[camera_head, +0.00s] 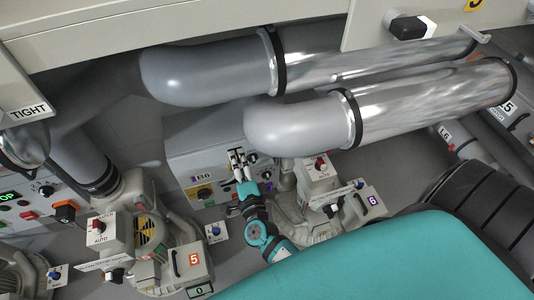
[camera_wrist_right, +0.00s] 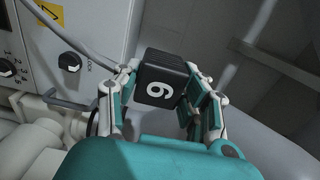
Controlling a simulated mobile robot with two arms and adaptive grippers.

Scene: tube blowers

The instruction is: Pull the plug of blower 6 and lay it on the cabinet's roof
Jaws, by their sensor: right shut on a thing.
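In the head view my right gripper (camera_head: 238,160) is in front of the grey cabinet labelled B6 (camera_head: 185,158); the plug is too small to make out there. The cabinet's front with black knobs (camera_wrist_right: 92,30) is to the left of the plug in the wrist view, with a gap between them. Blower 6 (camera_head: 345,212), with a purple 6 label, stands right of the gripper. My left gripper is out of view.
Two large silver ducts (camera_head: 420,95) with grey elbows run above the cabinet. Blower 5 (camera_head: 165,250) stands at the lower left. A grey cable (camera_wrist_right: 82,38) crosses the cabinet front in the wrist view. My teal arm fills the lower right of the head view.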

